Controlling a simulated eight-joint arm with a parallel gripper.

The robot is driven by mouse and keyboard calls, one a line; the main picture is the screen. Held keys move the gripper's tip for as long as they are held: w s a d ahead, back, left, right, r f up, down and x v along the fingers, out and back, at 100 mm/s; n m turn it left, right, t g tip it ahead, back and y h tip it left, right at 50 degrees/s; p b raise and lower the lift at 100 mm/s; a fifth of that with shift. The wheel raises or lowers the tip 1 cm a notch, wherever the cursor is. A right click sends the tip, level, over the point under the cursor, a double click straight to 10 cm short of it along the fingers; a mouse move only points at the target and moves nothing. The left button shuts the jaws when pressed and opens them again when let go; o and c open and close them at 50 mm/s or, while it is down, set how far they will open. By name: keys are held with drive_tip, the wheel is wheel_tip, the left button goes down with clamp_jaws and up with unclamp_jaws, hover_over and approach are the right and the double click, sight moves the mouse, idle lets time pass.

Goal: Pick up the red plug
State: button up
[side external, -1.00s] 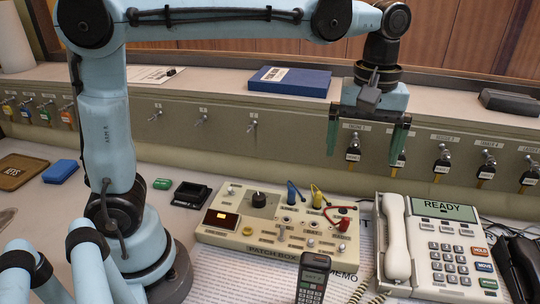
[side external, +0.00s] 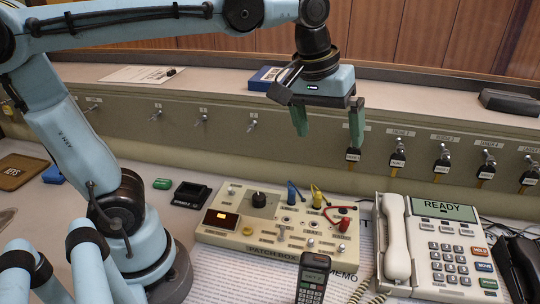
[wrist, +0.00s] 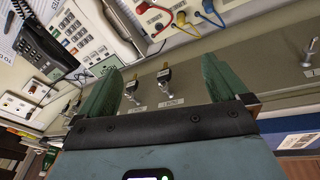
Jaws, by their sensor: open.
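The red plug (side external: 344,224) stands at the right end of the cream patch box (side external: 270,252), with a red cable looping beside it. In the wrist view the red plug (wrist: 142,8) is near the top edge. My gripper (side external: 327,135) is open and empty, its green fingers pointing down. It is above and behind the patch box, in front of the grey key panel, well apart from the plug. In the wrist view my gripper (wrist: 160,70) shows both fingers spread with nothing held between them.
A yellow plug (side external: 317,197) and a blue plug (side external: 292,191) stand left of the red one. A desk phone (side external: 450,240) is right of the box, a dark handset (side external: 313,277) in front. Hanging keys (side external: 397,155) line the panel. A blue book (side external: 265,78) lies on the shelf.

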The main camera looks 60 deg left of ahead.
sight(347, 217)
drive_tip(key=s+a+f+m+t, duration=0.1)
drive_tip(key=s+f, duration=0.1)
drive_tip(key=f, duration=0.1)
drive_tip(key=s+a+f+m+t, duration=0.1)
drive_tip(key=a+f+m, duration=0.1)
drive_tip(key=f, duration=0.1)
drive_tip(key=s+a+f+m+t, duration=0.1)
drive_tip(key=s+a+f, duration=0.1)
drive_tip(key=f, duration=0.1)
drive_tip(key=shift+s+a+f+m+t+y, duration=0.15)
drive_tip(key=shift+s+m+t+y, duration=0.15)
drive_tip(key=shift+m+t, duration=0.1)
drive_tip(key=shift+c, duration=0.6)
drive_tip(key=shift+s+f, duration=0.1)
drive_tip(key=shift+f, duration=0.05)
drive_tip(key=shift+c, duration=1.1)
drive_tip(key=c, duration=0.6)
